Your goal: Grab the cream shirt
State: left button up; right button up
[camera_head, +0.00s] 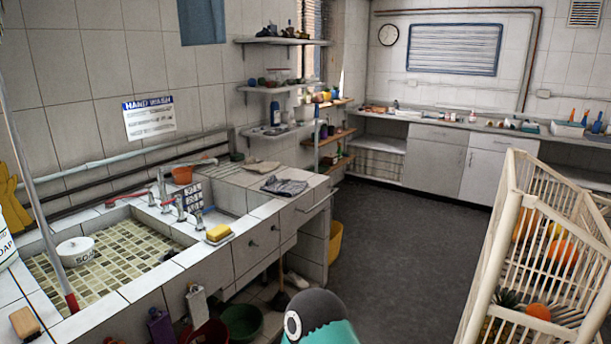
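A small, flat cream cloth (262,167), which may be the cream shirt, lies on the tiled counter (238,177) beyond the sink, near the wall. It is too small to tell for certain that it is a shirt. A grey folded cloth (285,187) lies in front of it, nearer the counter's front edge. Neither of my grippers shows in the view, and nothing is seen touching the cream cloth.
A yellow sponge (219,232) sits on the sink's front edge, and an orange pot (182,175) stands near the taps. A white slatted crate (500,215) with orange items stands at the right. Buckets and bottles crowd below the sink. The dark floor (395,245) between is clear.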

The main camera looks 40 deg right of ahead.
aim_at(261, 166)
jog(key=u, duration=1.45)
jog(key=i, duration=0.1)
jog(key=z, duration=2.55)
jog(key=k, duration=0.9)
jog(key=z, duration=0.2)
jog(key=i, duration=0.9)
jog(key=u, duration=0.1)
